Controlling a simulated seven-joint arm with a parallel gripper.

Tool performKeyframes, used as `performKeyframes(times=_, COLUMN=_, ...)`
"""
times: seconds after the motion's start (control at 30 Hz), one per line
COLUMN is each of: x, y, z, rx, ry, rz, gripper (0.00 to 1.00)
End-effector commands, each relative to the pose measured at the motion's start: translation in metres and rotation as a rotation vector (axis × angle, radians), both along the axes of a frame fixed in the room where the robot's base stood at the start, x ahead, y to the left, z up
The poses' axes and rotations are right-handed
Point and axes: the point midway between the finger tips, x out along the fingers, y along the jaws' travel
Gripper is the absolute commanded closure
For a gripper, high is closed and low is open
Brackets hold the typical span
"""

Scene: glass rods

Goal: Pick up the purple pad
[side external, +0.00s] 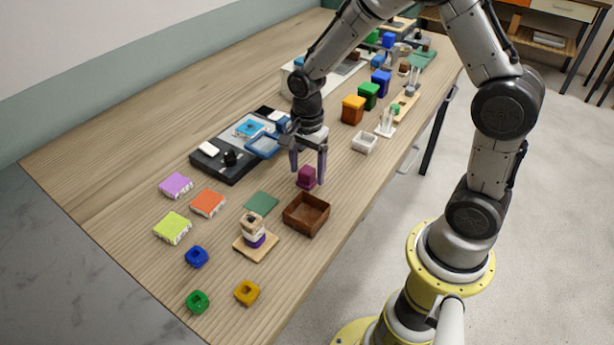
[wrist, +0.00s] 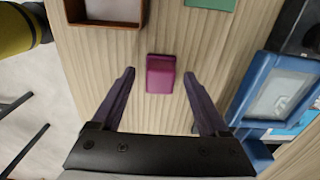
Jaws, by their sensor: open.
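A flat purple pad (side external: 176,185) with pale sides lies on the table at the left in the side view, beside an orange pad and a lime pad. It is not in the wrist view. My gripper (side external: 308,179) is well to the right of it, pointing down with its fingers apart. A small magenta block (side external: 306,175) stands on the table below and between the fingers. In the wrist view the block (wrist: 160,76) lies between the open fingertips (wrist: 159,73), with a visible gap on each side. I cannot tell whether the tips reach down to its height.
A brown open box (side external: 306,214) and a green square (side external: 262,203) are near my gripper. A black tray (side external: 228,165) with blue items is to its left, a white bin (side external: 364,142) to its right. The orange pad (side external: 208,203) and lime pad (side external: 172,228) neighbour the purple one.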

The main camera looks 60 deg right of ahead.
Motion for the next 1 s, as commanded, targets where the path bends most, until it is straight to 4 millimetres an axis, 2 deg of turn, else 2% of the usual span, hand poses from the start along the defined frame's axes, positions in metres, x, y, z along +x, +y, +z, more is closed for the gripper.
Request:
performKeyframes(times=0.27, x=0.0002, y=0.0002, z=-0.0043, rx=0.0, ry=-0.002, rz=0.001, gripper=0.22)
performKeyframes(times=0.37, x=0.0002, y=0.0002, z=-0.0041, rx=0.0, ry=-0.002, rz=0.001, gripper=0.37)
performKeyframes(times=0.7, x=0.0003, y=0.0001, z=-0.0039, rx=0.0, ry=-0.002, rz=0.001, gripper=0.98)
performKeyframes(times=1.0, x=0.0004, y=0.0001, z=-0.0035, rx=0.0, ry=-0.002, rz=0.001, gripper=1.0)
